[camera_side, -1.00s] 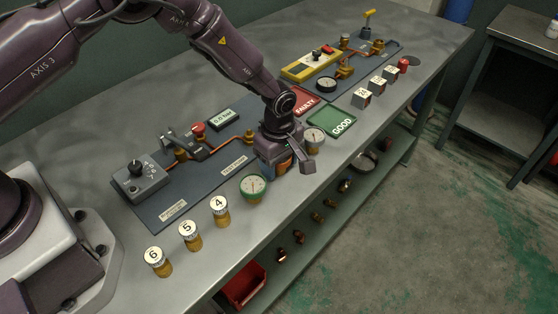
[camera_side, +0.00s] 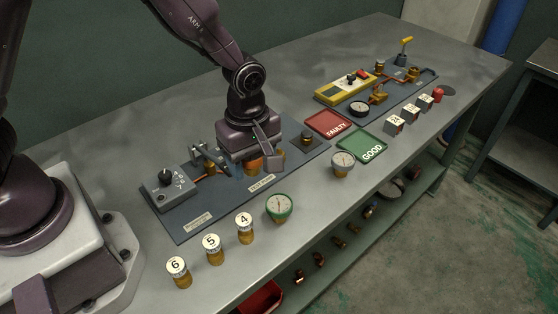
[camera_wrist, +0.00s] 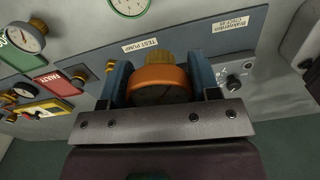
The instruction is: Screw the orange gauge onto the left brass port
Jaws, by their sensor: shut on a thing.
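My gripper (camera_side: 253,163) is over the dark blue board, its two blue fingers closed on the sides of the orange gauge. In the wrist view the orange gauge (camera_wrist: 158,80) sits between the fingers, with a ribbed brass piece (camera_wrist: 158,58) just beyond it. I cannot tell whether that brass is the gauge's own fitting or a port, or whether the gauge touches a port. In the side view only a little of the orange gauge (camera_side: 255,166) shows below my gripper.
A grey switch box (camera_side: 168,190) stands at the board's left. A green gauge (camera_side: 279,208), a grey gauge (camera_side: 343,163) and numbered cylinders (camera_side: 212,249) line the front. A red FAULTY tray (camera_side: 328,123) and green GOOD tray (camera_side: 362,145) lie right. A second board stands farther back.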

